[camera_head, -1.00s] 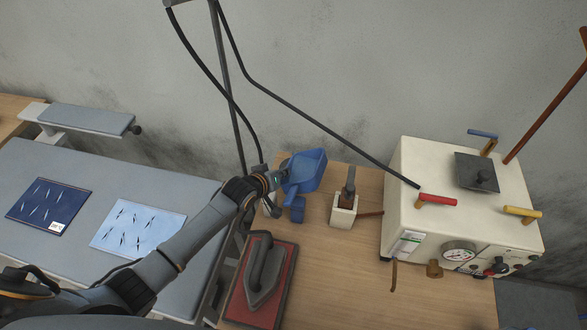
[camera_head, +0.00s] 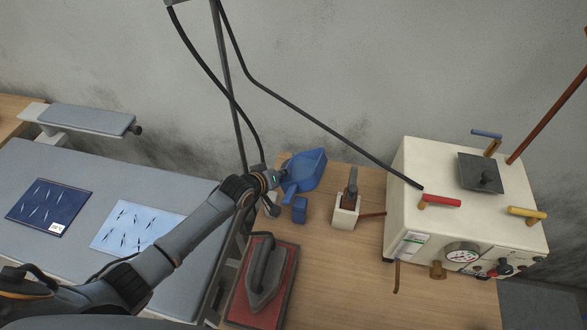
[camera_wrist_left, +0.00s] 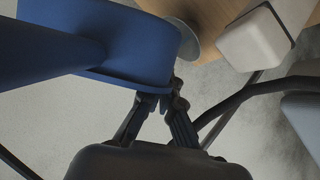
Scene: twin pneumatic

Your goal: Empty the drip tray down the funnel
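The blue drip tray (camera_head: 308,168) is above the table's back left corner, its open side partly facing the head camera. My left gripper (camera_head: 277,181) is at its left edge. In the left wrist view, the fingers (camera_wrist_left: 160,103) are closed together at the rim of the large blue tray (camera_wrist_left: 130,35); the exact grip is partly hidden. A small blue piece (camera_head: 299,210) shows just below the tray; I cannot tell whether it belongs to the tray or is separate. No funnel can be made out clearly. The tray's contents are not visible. My right gripper is out of view.
A white holder (camera_head: 345,218) with a dark tool stands right of the tray. A cream boiler (camera_head: 410,210) with coloured handles stands further right. An iron (camera_head: 264,285) rests on a red pad in front. A dark hose crosses above. The front middle tabletop is clear.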

